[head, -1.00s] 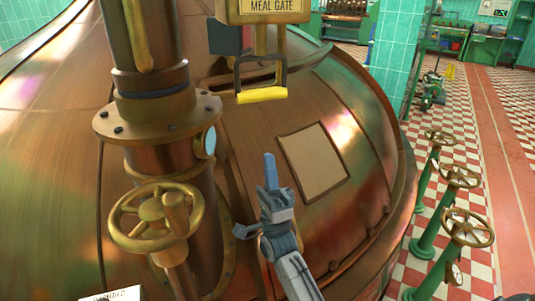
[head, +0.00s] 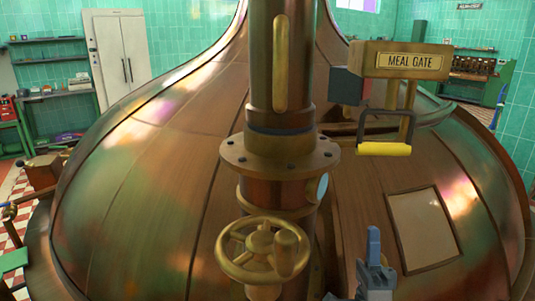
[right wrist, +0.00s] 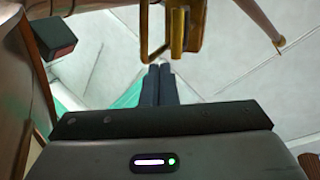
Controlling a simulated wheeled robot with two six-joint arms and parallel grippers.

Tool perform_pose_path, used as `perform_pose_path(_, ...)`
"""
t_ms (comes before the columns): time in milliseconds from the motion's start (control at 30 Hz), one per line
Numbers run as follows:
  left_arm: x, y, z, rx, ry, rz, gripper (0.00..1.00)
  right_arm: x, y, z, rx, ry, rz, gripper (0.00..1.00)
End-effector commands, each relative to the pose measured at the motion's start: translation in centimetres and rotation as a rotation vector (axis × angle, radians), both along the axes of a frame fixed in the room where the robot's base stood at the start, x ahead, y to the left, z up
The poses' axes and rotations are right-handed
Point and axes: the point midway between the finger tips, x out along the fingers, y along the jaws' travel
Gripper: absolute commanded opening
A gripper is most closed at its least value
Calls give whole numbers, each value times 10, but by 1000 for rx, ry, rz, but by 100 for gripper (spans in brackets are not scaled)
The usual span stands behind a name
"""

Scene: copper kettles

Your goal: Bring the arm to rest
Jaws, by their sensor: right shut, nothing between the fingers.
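My right gripper (head: 374,248) shows at the bottom of the head view, right of the brass handwheel, with its blue-grey fingers shut and pointing up. In the right wrist view the two dark fingers (right wrist: 158,85) lie together, with nothing between them. Above them in the head view hangs the black handle with a yellow grip (head: 384,149), below the brass MEAL GATE box (head: 410,60). The fingers are apart from the grip in the head view. My left gripper is not in view.
A large copper kettle (head: 130,190) fills most of the head view. A brass handwheel (head: 263,252) sits on the thick vertical pipe (head: 281,185). A framed panel (head: 423,229) is set in the dome at right. Shelves and a white cabinet (head: 122,55) stand behind at left.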

Motion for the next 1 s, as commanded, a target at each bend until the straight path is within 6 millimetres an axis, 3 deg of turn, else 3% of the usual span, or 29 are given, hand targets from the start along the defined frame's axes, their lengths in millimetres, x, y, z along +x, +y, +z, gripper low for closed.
perform_pose_path(267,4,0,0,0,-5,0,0,19,5,-73,-257,552,-221,0)
perform_pose_path(467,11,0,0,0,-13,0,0,3,6,-148,-550,960,-328,0)
perform_pose_path(667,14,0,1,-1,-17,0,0,-47,3,-222,-909,1328,-350,0)
perform_pose_path(800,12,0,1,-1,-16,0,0,-100,-2,-265,-1183,1552,-301,0)
perform_pose_path(1000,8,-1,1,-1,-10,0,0,-167,-8,-297,-1479,1747,-184,0)
